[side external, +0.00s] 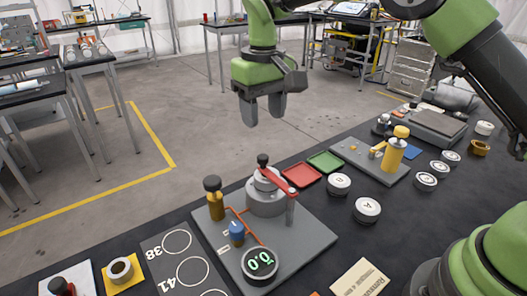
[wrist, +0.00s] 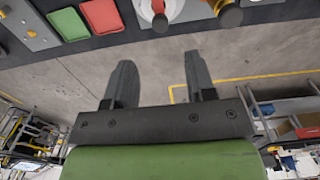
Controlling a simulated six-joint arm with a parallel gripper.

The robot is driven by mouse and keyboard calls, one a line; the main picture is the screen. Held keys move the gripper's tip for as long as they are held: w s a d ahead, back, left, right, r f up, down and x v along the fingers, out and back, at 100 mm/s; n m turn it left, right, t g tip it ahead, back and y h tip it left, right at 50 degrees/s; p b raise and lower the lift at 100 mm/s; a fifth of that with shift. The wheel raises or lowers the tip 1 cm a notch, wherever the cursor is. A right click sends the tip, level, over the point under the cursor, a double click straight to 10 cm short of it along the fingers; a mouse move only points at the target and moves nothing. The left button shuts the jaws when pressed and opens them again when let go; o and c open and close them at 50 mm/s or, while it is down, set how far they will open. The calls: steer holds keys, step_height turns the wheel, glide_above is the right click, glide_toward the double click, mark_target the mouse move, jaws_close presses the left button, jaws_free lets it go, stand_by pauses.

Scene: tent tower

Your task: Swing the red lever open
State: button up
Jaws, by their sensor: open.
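The red lever (side external: 278,178) lies across the top of a grey cylindrical valve body (side external: 266,198) on a grey base plate (side external: 312,238) in the side external view. A dark knob stands at one end, and the other end is near a short grey post (side external: 290,211). In the wrist view a red part of the lever (wrist: 158,6) shows at the top edge, cut off by the frame. My gripper (side external: 264,110) is open and empty, above and beyond the valve, well apart from it. Its two fingers also show in the wrist view (wrist: 158,65).
A brass post with a dark knob (side external: 215,203), a blue part (side external: 237,232) and a round display (side external: 259,263) share the plate. Red (side external: 300,175) and green (side external: 325,161) trays lie beside it. White round weights (side external: 367,209) stand right. The air around my gripper is clear.

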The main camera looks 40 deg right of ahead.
mark_target(263, 157)
step_height(263, 157, down, 9)
steer(key=shift+f, duration=0.1)
stand_by(0.3)
steer(key=shift+c, duration=0.2)
jaws_close()
